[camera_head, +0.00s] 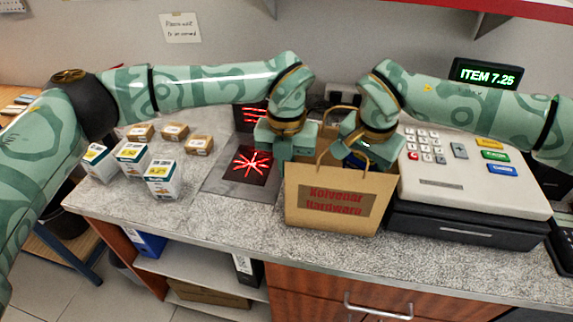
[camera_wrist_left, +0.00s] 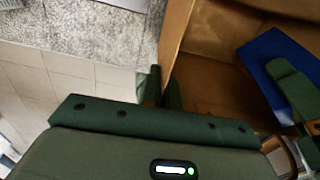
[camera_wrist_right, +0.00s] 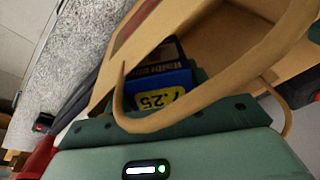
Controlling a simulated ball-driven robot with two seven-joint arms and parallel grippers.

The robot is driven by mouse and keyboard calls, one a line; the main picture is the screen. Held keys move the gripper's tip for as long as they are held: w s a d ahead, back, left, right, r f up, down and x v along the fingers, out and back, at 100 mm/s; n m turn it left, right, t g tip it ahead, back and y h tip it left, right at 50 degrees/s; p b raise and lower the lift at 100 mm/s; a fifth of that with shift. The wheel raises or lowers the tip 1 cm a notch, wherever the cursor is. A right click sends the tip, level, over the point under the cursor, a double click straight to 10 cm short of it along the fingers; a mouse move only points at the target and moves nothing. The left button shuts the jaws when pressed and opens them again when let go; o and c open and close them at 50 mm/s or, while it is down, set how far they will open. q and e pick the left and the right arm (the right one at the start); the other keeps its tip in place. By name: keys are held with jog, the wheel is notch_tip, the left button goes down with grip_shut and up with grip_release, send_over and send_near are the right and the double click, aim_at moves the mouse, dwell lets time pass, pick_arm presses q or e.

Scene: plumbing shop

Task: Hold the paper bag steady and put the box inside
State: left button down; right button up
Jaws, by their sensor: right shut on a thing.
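The brown paper bag (camera_head: 305,218) stands upright and open on the counter, with red "Kolvenar Hardware" lettering and two handles. My left gripper (camera_head: 284,155) is at its left edge; in the left wrist view its fingers (camera_wrist_left: 163,90) are close together on the bag's wall. My right gripper (camera_head: 362,158) is over the right part of the bag's mouth, shut on a dark blue box. The box (camera_wrist_right: 160,78) has a yellow 7.25 label in the right wrist view, where a handle crosses in front. The left wrist view shows the box (camera_wrist_left: 272,62) within the bag's opening; its lower end is hidden.
A cash register (camera_head: 470,180) stands close to the bag's right, with a display (camera_head: 488,73) reading ITEM 7.25 behind. A scanner with red lines (camera_head: 250,165) is at the left. Several small boxes (camera_head: 163,178) stand farther left. Counter in front of the scanner is clear.

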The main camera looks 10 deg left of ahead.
jog(key=shift+s+x, duration=0.2)
jog(key=shift+x, duration=0.9)
jog(key=o, duration=1.2)
jog(key=v, duration=1.2)
pick_arm(q)
jog(key=c, duration=1.6)
grip_release()
jog(key=shift+r, duration=0.1)
